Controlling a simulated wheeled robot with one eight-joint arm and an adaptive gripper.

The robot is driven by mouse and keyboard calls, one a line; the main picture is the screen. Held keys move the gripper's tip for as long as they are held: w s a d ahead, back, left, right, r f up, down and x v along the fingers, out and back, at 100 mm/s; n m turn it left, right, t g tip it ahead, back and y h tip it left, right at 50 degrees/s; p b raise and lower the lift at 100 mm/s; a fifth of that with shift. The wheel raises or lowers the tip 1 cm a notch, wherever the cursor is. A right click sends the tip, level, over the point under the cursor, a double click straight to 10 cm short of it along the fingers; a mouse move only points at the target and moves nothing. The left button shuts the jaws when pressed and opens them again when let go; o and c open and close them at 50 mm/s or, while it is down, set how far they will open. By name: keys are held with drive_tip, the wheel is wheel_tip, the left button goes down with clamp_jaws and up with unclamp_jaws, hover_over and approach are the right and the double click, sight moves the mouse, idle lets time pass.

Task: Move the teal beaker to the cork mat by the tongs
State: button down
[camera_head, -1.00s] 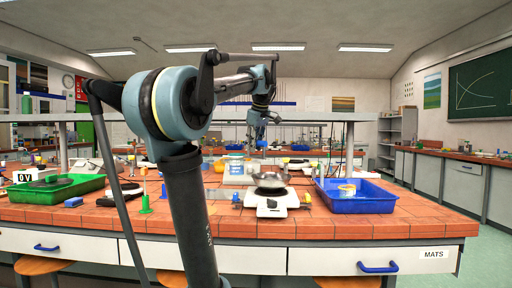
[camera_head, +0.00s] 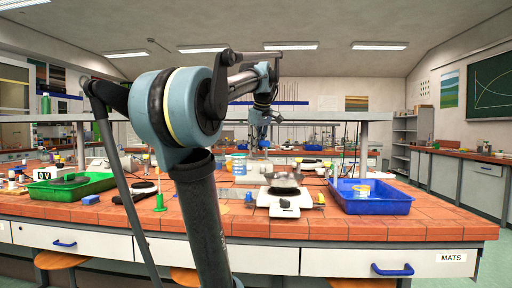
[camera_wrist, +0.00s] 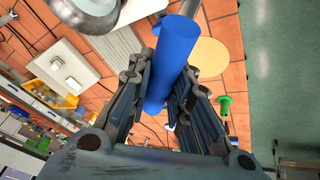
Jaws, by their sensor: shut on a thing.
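My gripper (camera_wrist: 164,108) is shut on a smooth blue cylinder (camera_wrist: 172,62), seen between the fingers in the wrist view. In the head view my gripper (camera_head: 260,130) hangs above the bench, with a small blue part below it. The cylinder looks blue rather than teal, and I cannot tell whether it is the beaker. A round tan mat (camera_wrist: 208,57) lies on the tiles beyond the cylinder in the wrist view, partly covered by it. I cannot make out the tongs surely; a grey metal piece (camera_wrist: 184,7) shows at the top edge.
A balance (camera_head: 285,201) with a dish stands on the red-tiled bench (camera_head: 240,226). A blue tray (camera_head: 372,204) is to its right, a green tray (camera_head: 98,187) far left. A green upright piece (camera_head: 160,202) stands near the front. A shelf rail (camera_head: 330,116) crosses above.

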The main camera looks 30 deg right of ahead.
drive_tip(key=a, duration=1.1)
drive_tip(key=shift+a, duration=0.4)
idle(0.7)
drive_tip(key=shift+w, duration=0.1)
drive_tip(key=w, duration=0.4)
drive_tip(key=shift+w, duration=0.3)
idle(0.4)
drive_tip(key=shift+f, duration=0.1)
